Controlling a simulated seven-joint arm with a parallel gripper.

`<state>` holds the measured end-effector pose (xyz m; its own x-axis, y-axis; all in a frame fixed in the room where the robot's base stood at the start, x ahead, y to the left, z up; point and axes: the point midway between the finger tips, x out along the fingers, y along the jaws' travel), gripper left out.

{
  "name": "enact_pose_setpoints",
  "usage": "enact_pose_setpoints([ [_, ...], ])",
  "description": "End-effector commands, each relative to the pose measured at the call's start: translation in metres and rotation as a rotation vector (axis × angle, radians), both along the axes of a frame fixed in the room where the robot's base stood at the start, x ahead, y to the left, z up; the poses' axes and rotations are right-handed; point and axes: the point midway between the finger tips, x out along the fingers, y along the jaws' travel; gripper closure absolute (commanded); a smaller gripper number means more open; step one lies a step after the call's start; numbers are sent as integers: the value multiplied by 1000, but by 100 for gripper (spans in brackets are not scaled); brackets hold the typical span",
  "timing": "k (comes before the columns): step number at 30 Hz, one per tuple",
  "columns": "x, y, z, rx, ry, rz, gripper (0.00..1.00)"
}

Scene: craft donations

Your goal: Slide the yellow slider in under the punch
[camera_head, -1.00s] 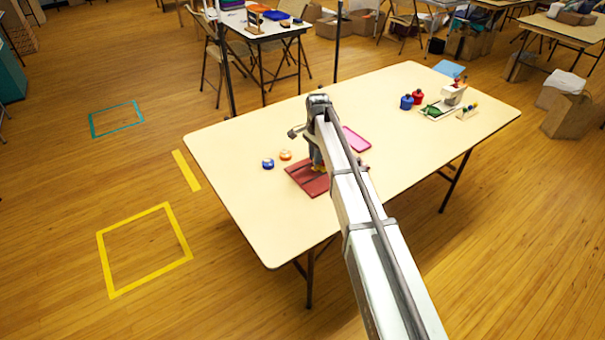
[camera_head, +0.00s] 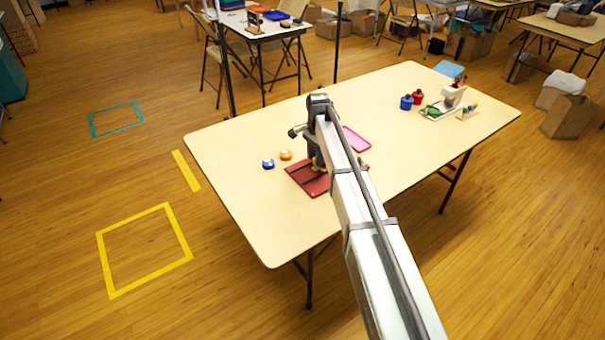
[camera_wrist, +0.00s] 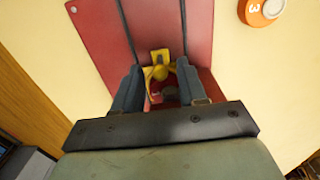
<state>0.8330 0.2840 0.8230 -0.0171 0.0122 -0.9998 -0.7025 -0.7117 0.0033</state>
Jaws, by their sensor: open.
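The red board (camera_head: 300,172) lies flat on the table, with two dark parallel lines or rails along it. It also fills the upper middle of the wrist view (camera_wrist: 98,30). The yellow slider (camera_wrist: 160,72), with a rounded knob, is on the board between the dark lines. My gripper (camera_wrist: 160,82) is open, with one dark finger on each side of the yellow part; I cannot tell whether they touch it. In the head view my gripper (camera_head: 318,160) is over the board and partly hidden by my arm. I cannot make out the punch clearly.
An orange round piece marked 3 (camera_wrist: 262,10) and a blue one (camera_head: 268,163) are beside the board. A pink tray (camera_head: 356,140) lies behind my arm. The table's left part is clear.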

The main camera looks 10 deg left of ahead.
Motion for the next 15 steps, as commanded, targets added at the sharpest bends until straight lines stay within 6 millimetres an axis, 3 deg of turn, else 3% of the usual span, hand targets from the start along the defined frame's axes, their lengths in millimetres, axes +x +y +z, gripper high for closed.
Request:
enact_pose_setpoints([
  [1,18,-11,3,-17,-28,-6,59],
  [15,15,-10,36,-17,-30,-8,59],
])
